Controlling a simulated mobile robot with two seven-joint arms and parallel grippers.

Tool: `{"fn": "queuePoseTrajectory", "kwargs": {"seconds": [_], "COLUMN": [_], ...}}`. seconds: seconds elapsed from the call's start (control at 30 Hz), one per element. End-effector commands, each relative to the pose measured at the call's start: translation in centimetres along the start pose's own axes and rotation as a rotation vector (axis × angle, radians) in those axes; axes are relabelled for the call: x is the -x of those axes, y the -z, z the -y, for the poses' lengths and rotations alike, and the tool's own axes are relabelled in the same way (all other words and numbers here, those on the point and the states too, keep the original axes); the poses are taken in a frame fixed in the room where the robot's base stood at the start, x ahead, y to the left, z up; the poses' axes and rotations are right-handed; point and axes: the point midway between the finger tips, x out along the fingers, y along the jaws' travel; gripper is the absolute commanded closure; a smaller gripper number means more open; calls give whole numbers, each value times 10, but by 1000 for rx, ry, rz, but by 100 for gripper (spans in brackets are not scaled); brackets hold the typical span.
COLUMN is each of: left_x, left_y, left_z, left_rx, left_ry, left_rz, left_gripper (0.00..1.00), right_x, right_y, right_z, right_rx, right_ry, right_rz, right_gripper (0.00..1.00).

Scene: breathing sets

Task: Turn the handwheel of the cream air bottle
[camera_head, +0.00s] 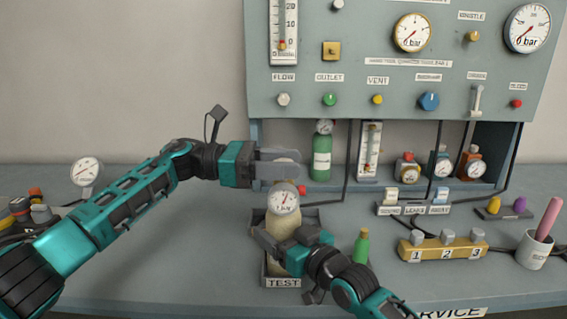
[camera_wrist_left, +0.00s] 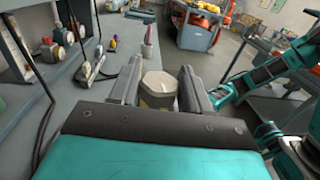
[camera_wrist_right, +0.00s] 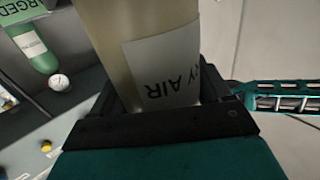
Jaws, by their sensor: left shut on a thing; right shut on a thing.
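The cream air bottle (camera_head: 279,226) stands upright at the TEST tray (camera_head: 283,283), with a round gauge (camera_head: 284,199) near its top. My left gripper (camera_head: 287,165) is shut on the pale handwheel at the bottle's top. In the left wrist view the handwheel (camera_wrist_left: 158,86) sits between the two fingers, and they partly hide it in the head view. My right gripper (camera_head: 289,250) is shut on the bottle's body, low on its front. In the right wrist view the cream body (camera_wrist_right: 135,35) and its white label (camera_wrist_right: 162,68) fill the space between the fingers.
A small green bottle (camera_head: 362,246) stands just right of the tray. A yellow block (camera_head: 443,249) numbered 1 to 3 and a cup (camera_head: 535,250) are farther right. A larger green bottle (camera_head: 321,155) stands behind, under the gauge panel (camera_head: 360,85).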

Motion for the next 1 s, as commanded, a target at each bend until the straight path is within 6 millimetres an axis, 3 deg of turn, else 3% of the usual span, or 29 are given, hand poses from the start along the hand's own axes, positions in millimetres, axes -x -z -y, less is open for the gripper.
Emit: {"fn": "queuePoseTrajectory", "kwargs": {"seconds": [0.5,1.0], "left_x": [0,1], "left_y": [1,1], "left_z": [-3,0], "left_rx": [-2,2], "left_ry": [193,250], "left_rz": [-3,1], "left_gripper": [83,83], "right_x": [0,0], "right_y": [0,0], "right_z": [1,2], "right_rx": [4,4], "right_ry": [2,3], "right_rz": [-1,-2], "right_gripper": [96,96]}}
